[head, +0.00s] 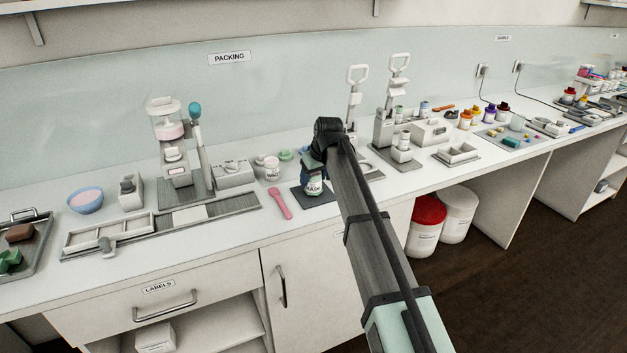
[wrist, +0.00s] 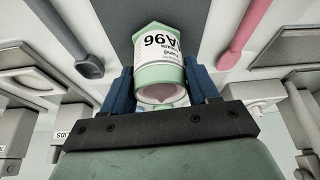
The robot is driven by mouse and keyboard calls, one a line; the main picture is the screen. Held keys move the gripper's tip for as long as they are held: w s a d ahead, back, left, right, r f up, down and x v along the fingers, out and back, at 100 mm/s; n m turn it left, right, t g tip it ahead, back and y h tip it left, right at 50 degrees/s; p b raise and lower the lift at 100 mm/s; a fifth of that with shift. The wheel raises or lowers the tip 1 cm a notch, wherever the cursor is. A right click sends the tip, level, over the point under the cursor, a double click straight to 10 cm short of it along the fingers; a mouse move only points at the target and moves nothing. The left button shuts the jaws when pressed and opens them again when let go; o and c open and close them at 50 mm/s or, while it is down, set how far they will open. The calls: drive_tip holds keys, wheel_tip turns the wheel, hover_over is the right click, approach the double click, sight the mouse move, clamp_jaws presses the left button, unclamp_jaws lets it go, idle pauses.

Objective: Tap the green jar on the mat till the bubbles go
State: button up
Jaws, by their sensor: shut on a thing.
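The green jar (head: 314,187) carries a white label and stands upright at the dark mat (head: 297,193) on the bench. My gripper (head: 314,166) is above it, shut on the jar. In the wrist view, the jar (wrist: 158,52) sits between the two blue fingers (wrist: 163,92), its label reading A96. Its green rim faces the camera, with a pale pinkish surface inside. Bubbles are too small to make out. I cannot tell whether the jar's base touches the mat or is slightly above it.
A pink spatula (head: 279,203) lies left of the mat. A small white jar (head: 272,172) and a green lid (head: 285,155) are behind it. A lever press (head: 175,150) stands farther left, and a white device with a handle (head: 394,105) stands to the right. The bench front edge is close.

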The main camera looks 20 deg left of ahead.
drive_tip(key=shift+r, duration=0.95)
drive_tip(key=shift+f, duration=0.15)
wheel_tip(320, 180, down, 2)
drive_tip(key=shift+f, duration=0.2)
drive_tip(key=shift+c, duration=0.5)
drive_tip(key=o, duration=1.4)
drive_tip(key=shift+r, duration=0.1)
